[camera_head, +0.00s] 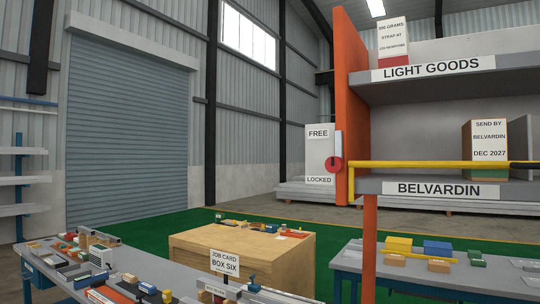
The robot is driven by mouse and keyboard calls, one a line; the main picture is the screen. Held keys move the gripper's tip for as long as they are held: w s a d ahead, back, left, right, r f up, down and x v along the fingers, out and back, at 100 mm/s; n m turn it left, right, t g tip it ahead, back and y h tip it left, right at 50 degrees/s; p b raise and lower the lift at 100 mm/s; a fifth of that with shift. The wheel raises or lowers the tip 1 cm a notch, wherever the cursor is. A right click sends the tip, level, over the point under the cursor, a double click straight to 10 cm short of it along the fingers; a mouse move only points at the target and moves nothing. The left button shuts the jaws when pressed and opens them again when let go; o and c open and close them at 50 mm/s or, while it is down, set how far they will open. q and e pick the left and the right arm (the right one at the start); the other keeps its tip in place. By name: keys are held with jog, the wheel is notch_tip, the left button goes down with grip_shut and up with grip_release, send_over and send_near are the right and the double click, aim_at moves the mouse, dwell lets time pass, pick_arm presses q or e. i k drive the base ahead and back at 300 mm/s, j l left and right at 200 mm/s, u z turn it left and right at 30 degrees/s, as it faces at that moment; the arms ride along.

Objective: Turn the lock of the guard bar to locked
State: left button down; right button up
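The yellow guard bar (430,164) runs level across the front of the shelf marked BELVARDIN, with a dark piece (525,165) at its right end. The lock shows as a red disc (333,165) beside the orange upright, with a pale upright piece (338,144) above it. It sits in front of a white plate (319,153) marked FREE at the top and LOCKED at the bottom. The pale piece seems to point up, towards the FREE side, but it is too small to be sure. Neither of my grippers is in view.
An orange upright (351,90) carries grey shelves with boxes. A wooden crate (245,262) stands in the middle, with a job card (225,262) before it. Cluttered tables stand at left (50,262) and right (480,276). Green floor (185,228) shows between.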

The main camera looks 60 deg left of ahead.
aim_at(333, 164)
jog(key=u, duration=1.6)
